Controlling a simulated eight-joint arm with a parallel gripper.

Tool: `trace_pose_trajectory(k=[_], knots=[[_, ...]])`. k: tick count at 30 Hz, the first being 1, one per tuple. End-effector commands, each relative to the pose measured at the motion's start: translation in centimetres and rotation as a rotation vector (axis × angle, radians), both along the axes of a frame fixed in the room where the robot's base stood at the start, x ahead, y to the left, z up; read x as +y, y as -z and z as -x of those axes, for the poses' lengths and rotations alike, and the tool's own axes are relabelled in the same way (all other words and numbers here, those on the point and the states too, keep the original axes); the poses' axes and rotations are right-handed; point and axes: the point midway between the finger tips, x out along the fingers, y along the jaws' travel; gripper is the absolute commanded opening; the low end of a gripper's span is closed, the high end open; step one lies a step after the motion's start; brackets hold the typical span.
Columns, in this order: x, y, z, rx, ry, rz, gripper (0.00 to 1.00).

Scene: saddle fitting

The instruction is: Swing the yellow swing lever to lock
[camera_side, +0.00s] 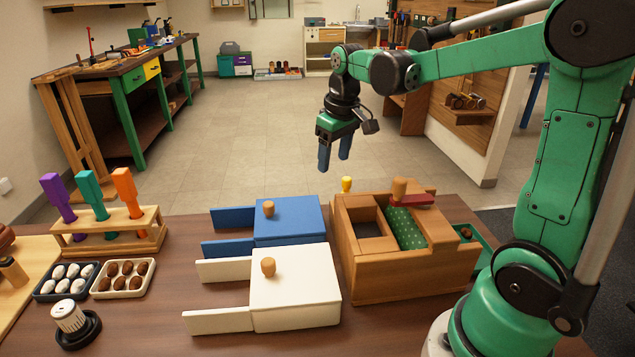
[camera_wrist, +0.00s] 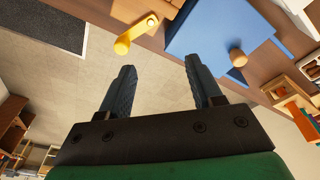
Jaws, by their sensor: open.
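The yellow swing lever shows in the wrist view (camera_wrist: 136,32) as a yellow arm with a round knob, beside the wooden box. In the side view only its yellow knob (camera_side: 347,184) shows, behind the box's back left corner; the rest is hidden. The wooden box (camera_side: 420,270) has a square opening, a green dotted panel (camera_side: 404,228) and a red piece with a wooden knob (camera_side: 400,189). My gripper (camera_side: 334,160) is open and empty, in the air above and behind the lever. In the wrist view my gripper (camera_wrist: 161,68) is apart from the lever.
Left of the wooden box are a blue box (camera_side: 290,217) and a white box (camera_side: 300,288), each with a wooden knob. A tool rack (camera_side: 150,238), egg trays (camera_side: 124,265) and a white-capped cylinder (camera_side: 70,318) stand farther left. The air around my gripper is clear.

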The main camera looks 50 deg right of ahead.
Motion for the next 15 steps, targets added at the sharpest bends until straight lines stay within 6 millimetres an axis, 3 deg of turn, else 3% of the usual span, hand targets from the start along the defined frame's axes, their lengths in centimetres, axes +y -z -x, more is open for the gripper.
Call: trace_pose_trajectory(k=[3,6,15], knots=[[-3.1,1.2,-0.7,0.078,0.023,-0.027,0.58],[-4.7,2.0,-0.7,0.123,0.031,-0.047,0.58],[-6.0,4.2,-0.8,0.158,0.035,-0.065,0.58]])
